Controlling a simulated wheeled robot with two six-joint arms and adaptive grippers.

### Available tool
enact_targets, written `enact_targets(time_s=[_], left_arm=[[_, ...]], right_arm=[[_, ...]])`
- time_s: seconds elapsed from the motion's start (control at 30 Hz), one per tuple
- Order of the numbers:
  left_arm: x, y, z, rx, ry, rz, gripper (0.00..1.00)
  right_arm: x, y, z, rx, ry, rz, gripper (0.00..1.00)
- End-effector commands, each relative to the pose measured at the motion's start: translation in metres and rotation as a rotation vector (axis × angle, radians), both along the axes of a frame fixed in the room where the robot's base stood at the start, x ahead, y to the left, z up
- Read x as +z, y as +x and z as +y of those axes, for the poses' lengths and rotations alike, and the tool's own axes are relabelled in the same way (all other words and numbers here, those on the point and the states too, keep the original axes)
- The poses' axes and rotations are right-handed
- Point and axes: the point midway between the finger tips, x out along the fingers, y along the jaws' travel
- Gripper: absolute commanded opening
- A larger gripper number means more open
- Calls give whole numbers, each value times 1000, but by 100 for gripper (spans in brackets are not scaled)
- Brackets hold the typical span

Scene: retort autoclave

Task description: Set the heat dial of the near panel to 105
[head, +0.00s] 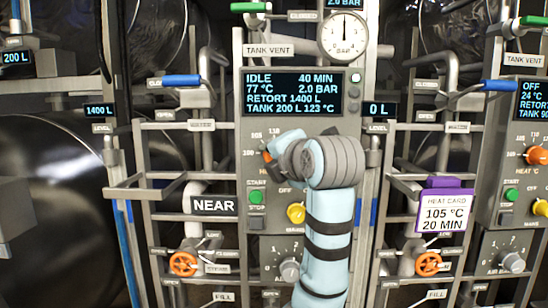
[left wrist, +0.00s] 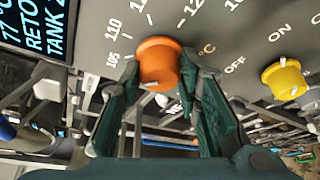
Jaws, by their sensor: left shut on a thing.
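The near panel (head: 340,150) carries a dark display (head: 292,93) reading IDLE, 40 MIN, 77 °C, 2.0 BAR. Its orange heat dial (left wrist: 160,62) sits between the two fingers of my left gripper (left wrist: 163,92) in the left wrist view, and the gripper is shut on it. Scale numbers 105 and 110 show to the dial's left. A small white mark shows low on the dial, but I cannot tell the exact setting. In the head view my left gripper (head: 272,157) and wrist hide most of the dial. My right gripper is not in view.
A yellow knob (head: 296,213) and a green start button (head: 256,197) sit below the dial. A heat card (head: 445,214) at the right reads 105 °C, 20 MIN. A NEAR sign (head: 214,205), pipes and orange valve wheels (head: 183,263) surround the panel.

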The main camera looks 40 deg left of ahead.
Motion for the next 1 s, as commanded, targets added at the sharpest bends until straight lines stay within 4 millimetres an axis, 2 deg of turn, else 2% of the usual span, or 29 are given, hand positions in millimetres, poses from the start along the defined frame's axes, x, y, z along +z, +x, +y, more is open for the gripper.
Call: enact_targets(time_s=[0.07,0.1,0.2,0.53,0.83,1.0], left_arm=[[3,0,0,-1,5,-6,3],[3,0,0,-1,5,-6,35],[2,0,0,-1,4,-5,51],[2,-1,-2,-1,3,-3,51],[13,-30,-51,-5,2,-5,51],[15,-39,-62,-1,3,-2,51]], right_arm=[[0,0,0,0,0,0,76],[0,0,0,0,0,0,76],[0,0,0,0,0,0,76],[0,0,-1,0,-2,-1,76],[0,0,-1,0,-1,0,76],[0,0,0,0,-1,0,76]])
